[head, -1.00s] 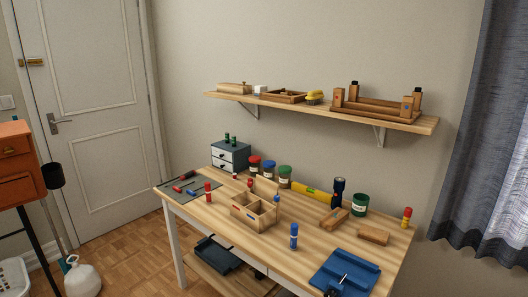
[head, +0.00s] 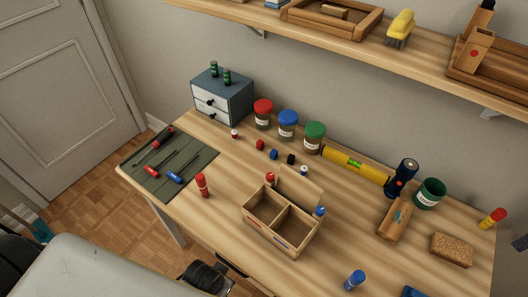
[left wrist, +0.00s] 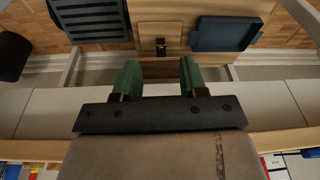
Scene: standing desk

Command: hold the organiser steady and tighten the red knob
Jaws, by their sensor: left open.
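The organiser (head: 269,240) is an open wooden box with two visible compartments and a raised back panel, standing on the desk in the head view. The red knob (head: 270,177) shows at its back left, and a blue knob (head: 320,211) at its right end. Whether the red knob is tight cannot be told. My left gripper (left wrist: 160,72) shows in the left wrist view with its green fingers apart and nothing between them. It is away from the organiser, which is not seen in that view. My right gripper is not in view.
Jars, a yellow level (head: 355,165), a torch (head: 401,178) and a drawer unit (head: 223,96) line the back. A tool mat (head: 190,182) lies at the left.

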